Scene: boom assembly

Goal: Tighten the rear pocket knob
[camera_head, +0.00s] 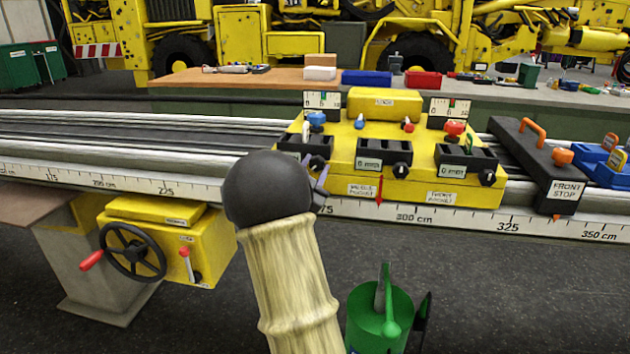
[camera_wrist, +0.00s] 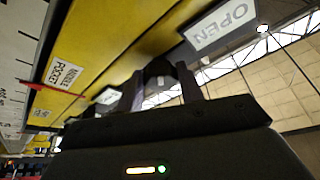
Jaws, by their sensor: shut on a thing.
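The yellow carriage (camera_head: 340,165) sits on the rail, with three dark pocket units along its front. The rear pocket unit (camera_head: 305,146) is the leftmost, and my arm hides its label and lower part. The dark rear pocket knob (camera_wrist: 160,70) shows between my fingers in the wrist view. My gripper (camera_wrist: 163,82) is shut on this knob, one finger on each side. In the head view only a bit of my gripper (camera_head: 321,184) shows past my dark wrist, next to the carriage's left front. The knob's contact there is mostly hidden.
The middle pocket knob (camera_head: 401,170) and front pocket knob (camera_head: 487,177) are just to the right. A black front stop (camera_head: 545,165) with an orange handle lies farther right. A yellow handwheel box (camera_head: 165,240) is at lower left. A green watering can (camera_head: 380,318) stands below the rail.

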